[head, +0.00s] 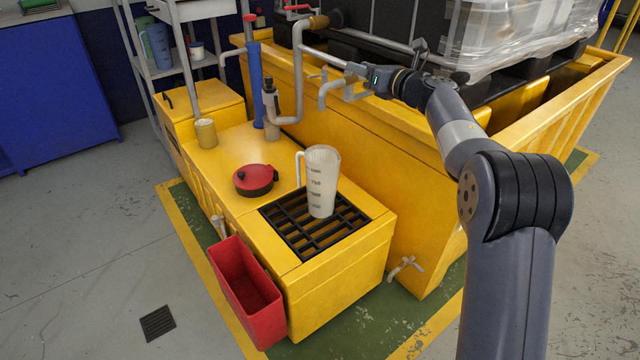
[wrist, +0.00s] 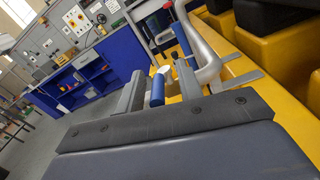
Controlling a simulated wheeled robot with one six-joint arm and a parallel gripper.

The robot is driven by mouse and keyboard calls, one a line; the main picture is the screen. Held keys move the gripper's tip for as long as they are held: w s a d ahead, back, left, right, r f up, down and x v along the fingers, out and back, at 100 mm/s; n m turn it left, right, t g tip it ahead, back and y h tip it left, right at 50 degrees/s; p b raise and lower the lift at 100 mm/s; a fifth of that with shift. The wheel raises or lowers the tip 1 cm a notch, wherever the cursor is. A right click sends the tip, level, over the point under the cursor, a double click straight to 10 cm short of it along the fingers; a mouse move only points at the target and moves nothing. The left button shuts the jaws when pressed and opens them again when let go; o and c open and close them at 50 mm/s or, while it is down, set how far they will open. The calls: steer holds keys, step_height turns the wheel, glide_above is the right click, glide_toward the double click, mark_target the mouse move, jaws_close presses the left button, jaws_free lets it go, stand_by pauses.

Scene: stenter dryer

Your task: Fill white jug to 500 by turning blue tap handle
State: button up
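The white jug (head: 321,180) stands upright on the black grate (head: 290,243) of the yellow bench, its handle to the left. Dark scale marks show on its side; I cannot make out a liquid level. My gripper (head: 345,84) is by the grey pipes, above and behind the jug. In the wrist view my gripper (wrist: 160,88) has its grey fingers apart. A blue handle (wrist: 157,89) shows between them; I cannot tell whether they touch it. The blue handle is not clear in the head view. A bent grey spout (head: 326,94) hangs near the gripper.
A red bin (head: 245,290) hangs in front. A large yellow basin (head: 400,165) with a wrapped tank (head: 520,40) stands behind.

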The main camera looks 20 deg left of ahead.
steer(key=b+v, duration=0.5)
steer(key=v, duration=0.5)
steer(key=shift+s+d, duration=0.25)
steer(key=shift+d, duration=0.1)
steer(key=p+v, duration=0.1)
steer(key=v, duration=0.9)
steer(key=shift+s+d+p, duration=0.2)
steer(key=shift+d+p, duration=0.15)
steer(key=shift+p, duration=0.05)
steer(key=shift+r, duration=0.1)
steer(key=x, duration=1.4)
steer(key=shift+a+b, duration=0.2)
steer(key=shift+b, duration=0.2)
